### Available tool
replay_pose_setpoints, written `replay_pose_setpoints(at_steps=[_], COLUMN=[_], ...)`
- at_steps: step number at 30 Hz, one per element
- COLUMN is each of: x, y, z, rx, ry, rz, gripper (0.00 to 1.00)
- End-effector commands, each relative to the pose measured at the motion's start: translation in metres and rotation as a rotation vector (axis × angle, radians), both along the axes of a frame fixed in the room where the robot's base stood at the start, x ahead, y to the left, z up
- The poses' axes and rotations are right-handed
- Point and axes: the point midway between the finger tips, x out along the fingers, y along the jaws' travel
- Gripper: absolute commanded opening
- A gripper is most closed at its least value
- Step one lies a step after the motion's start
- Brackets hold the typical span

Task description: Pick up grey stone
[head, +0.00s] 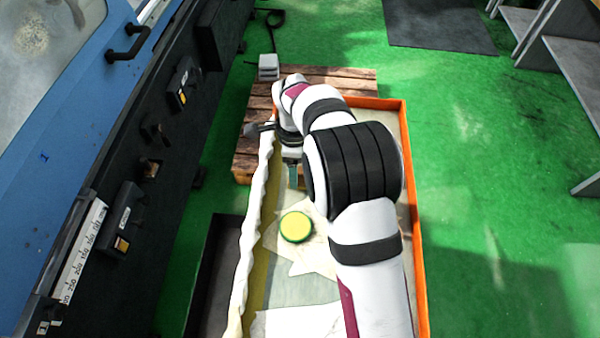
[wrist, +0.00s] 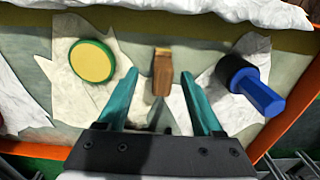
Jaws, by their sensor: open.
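I cannot clearly make out a grey stone in either view. My gripper (wrist: 159,76) is open, its two teal fingers spread apart in the wrist view. A small brown tool (wrist: 162,72) with a pale end lies between and just beyond the fingertips, apart from both. A yellow disc with a green rim (wrist: 91,61) lies left of the fingers; it also shows in the head view (head: 296,226). A blue-handled tool with a black head (wrist: 262,94) lies to the right. In the head view my gripper (head: 293,178) is over the tray's far part, largely hidden by my arm.
The orange-edged tray (head: 407,150) holds crumpled white paper (head: 300,322). A wooden pallet (head: 345,80) stands beyond it, with a light grey block (head: 268,67) at its far left corner. The blue and black machine (head: 100,150) flanks the left; green floor (head: 470,190) is open at right.

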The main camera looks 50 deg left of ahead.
Motion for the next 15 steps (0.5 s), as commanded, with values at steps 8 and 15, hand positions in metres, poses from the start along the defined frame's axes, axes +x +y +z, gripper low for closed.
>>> replay_pose_setpoints(at_steps=[8, 15], x=[0.007, 0.007], y=[-0.002, -0.002], z=[-0.048, -0.052], rx=[0.0, 0.0], ry=[0.0, 0.0], rz=[0.0, 0.0], gripper=[0.68, 0.68])
